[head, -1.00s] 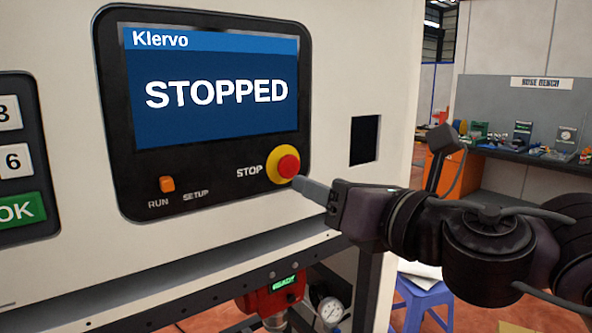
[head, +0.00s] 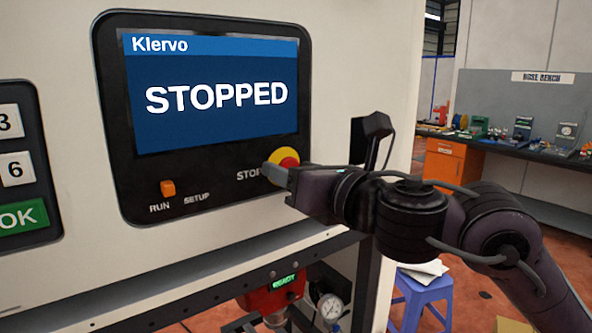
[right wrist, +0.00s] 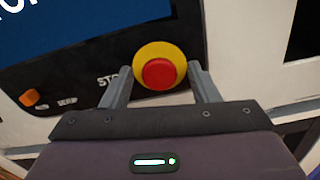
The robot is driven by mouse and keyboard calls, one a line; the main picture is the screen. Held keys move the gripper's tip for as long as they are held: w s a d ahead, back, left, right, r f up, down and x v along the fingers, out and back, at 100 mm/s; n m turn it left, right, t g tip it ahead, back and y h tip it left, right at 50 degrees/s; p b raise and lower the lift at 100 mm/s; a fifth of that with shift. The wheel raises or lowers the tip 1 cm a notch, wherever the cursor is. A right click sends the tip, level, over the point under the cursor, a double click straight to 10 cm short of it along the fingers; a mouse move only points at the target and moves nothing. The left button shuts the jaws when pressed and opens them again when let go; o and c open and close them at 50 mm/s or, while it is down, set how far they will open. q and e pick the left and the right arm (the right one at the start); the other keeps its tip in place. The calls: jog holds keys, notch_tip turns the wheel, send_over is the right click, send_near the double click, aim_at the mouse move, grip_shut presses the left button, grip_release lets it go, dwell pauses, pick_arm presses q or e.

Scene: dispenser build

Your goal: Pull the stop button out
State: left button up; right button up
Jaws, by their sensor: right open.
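The stop button is a red cap on a yellow ring, at the lower right of the black control panel (head: 225,190). In the head view my right gripper covers its lower part, and the yellow ring (head: 286,155) shows above the fingers. In the right wrist view the red stop button (right wrist: 159,73) lies ahead, between and just beyond the two fingertips. My right gripper (head: 274,172) is open, with one grey finger on each side of the button; it also shows in the right wrist view (right wrist: 160,78). I cannot tell whether the fingers touch it. My left gripper is out of view.
The panel's screen (head: 215,95) reads STOPPED. An orange RUN/SETUP switch (head: 168,188) sits left of the button. A keypad (head: 20,165) is at the far left. A ledge (head: 190,265) runs below the panel, with a red device (head: 272,297) and a gauge under it.

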grip_shut()
jog(key=shift+s+d+f+b, duration=0.1)
jog(key=shift+s+d+b, duration=0.1)
jog(key=shift+s+b, duration=0.15)
grip_release()
jog(key=shift+s+d, duration=0.15)
jog(key=shift+d, duration=0.05)
jog(key=b+v, duration=0.1)
jog(key=v, duration=0.6)
jog(key=shift+s+d, duration=0.2)
jog(key=shift+s, duration=0.1)
